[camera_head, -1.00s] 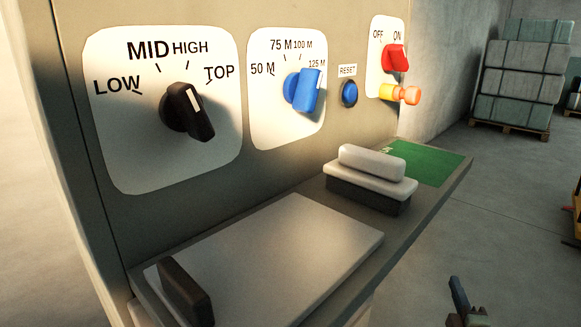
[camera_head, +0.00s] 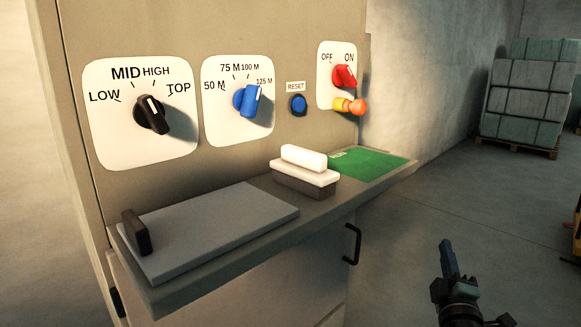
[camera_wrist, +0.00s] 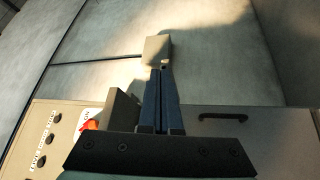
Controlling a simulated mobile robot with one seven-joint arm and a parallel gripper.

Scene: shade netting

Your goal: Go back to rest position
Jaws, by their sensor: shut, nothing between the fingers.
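My gripper (camera_head: 447,258) is at the lower right of the head view, out over the floor and to the right of the control panel's shelf. It touches nothing. In the wrist view its two dark blue fingers (camera_wrist: 160,72) lie together with nothing between them. An orange-yellow knob (camera_head: 349,105) is just below the switch.
The shelf (camera_head: 245,240) juts from the cabinet and bears a grey plate (camera_head: 215,225) with a dark handle, a white-topped block (camera_head: 304,171) and a green mat (camera_head: 368,164). Stacked crates (camera_head: 525,92) stand at the back right. The floor around my gripper is clear.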

